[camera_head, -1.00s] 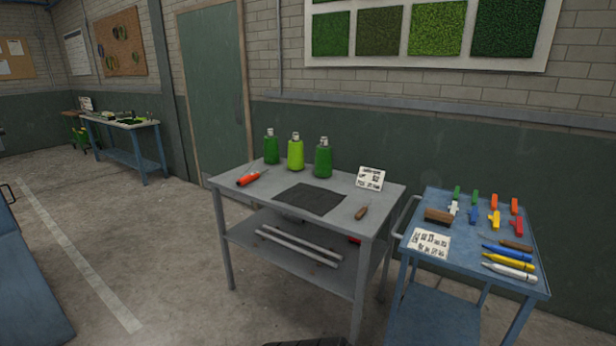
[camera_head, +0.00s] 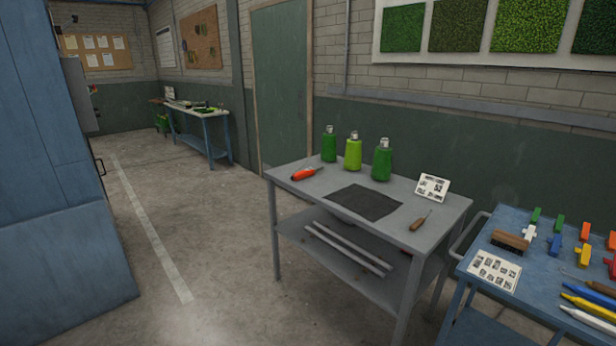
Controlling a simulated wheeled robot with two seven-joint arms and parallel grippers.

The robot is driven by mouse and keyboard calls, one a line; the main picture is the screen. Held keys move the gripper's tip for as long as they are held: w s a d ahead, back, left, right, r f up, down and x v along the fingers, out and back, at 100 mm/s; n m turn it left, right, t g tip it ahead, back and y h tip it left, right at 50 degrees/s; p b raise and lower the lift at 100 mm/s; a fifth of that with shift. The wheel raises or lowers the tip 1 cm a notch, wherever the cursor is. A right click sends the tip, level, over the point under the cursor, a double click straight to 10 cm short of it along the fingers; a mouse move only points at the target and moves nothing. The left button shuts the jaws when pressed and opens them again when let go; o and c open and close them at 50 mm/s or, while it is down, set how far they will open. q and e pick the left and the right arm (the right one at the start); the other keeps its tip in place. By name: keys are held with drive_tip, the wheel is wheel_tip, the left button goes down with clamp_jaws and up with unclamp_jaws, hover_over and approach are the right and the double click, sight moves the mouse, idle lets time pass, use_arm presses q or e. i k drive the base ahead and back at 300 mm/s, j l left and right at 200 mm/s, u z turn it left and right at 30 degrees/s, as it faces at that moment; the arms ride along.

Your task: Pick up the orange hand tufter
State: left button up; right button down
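The orange hand tufter (camera_head: 305,174) lies near the left end of the grey work table's top (camera_head: 318,190). It has an orange-red body and a thin metal tip pointing to the right and back. It lies in front of the green bottles, to the left of the black mat (camera_head: 364,202). Nothing touches it that I can see. Neither of my grippers shows in the head view.
Several green bottles (camera_head: 353,153) stand at the table's back edge. A wooden-handled awl (camera_head: 419,221) and a white card (camera_head: 432,187) lie to the right. A blue tool cart (camera_head: 480,255) stands at right, a blue cabinet (camera_head: 65,200) at left. Floor left of the table is clear.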

sight(305, 173)
drive_tip(key=u, duration=3.1)
drive_tip(key=z, duration=3.35)
drive_tip(key=i+j+z, duration=0.25)
drive_tip(key=z, duration=0.15)
drive_tip(key=i+j+z, duration=0.5)
drive_tip(key=j+z, duration=0.3)
